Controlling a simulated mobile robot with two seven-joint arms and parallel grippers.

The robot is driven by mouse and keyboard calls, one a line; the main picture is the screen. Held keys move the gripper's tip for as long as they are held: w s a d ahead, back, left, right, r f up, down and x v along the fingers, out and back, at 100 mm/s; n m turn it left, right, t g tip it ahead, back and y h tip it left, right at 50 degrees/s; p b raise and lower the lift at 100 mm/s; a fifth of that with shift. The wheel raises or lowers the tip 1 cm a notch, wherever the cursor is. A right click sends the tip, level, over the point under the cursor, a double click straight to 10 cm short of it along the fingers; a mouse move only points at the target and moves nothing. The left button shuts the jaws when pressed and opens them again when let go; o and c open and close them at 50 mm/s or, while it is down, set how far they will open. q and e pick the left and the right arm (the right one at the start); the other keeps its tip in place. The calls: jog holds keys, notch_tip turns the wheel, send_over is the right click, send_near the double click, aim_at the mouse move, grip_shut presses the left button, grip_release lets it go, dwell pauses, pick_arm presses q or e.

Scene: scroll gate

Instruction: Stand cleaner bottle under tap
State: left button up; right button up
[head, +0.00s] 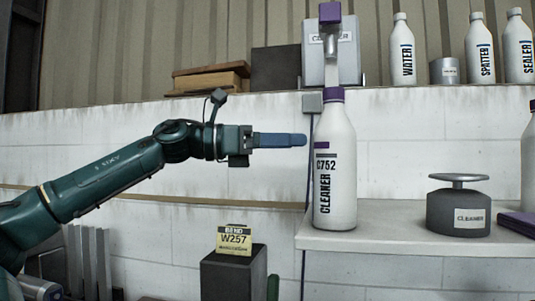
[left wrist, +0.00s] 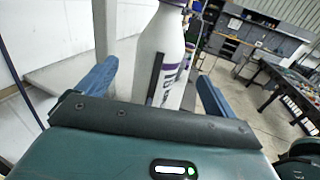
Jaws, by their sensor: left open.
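The cleaner bottle (head: 336,180), white with a purple collar and the label CLEANER C752, stands upright at the left end of the shelf. The purple-topped tap (head: 330,14) is on a grey box labelled CLEANER, above the bottle in the picture; I cannot tell whether they line up in depth. My left gripper (head: 304,140) is open, its blue fingers level and just left of the bottle's upper body. In the left wrist view the bottle (left wrist: 166,60) shows between and beyond the spread fingers of the left gripper (left wrist: 156,86). My right gripper is not in view.
Other bottles (head: 402,50) line the upper ledge. A block with a W257 sign (head: 234,240) stands lower left.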

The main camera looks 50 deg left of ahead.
pick_arm(q)
jog(key=v, duration=0.3)
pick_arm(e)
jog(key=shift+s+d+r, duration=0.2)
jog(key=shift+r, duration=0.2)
pick_arm(q)
jog(key=shift+w, duration=0.1)
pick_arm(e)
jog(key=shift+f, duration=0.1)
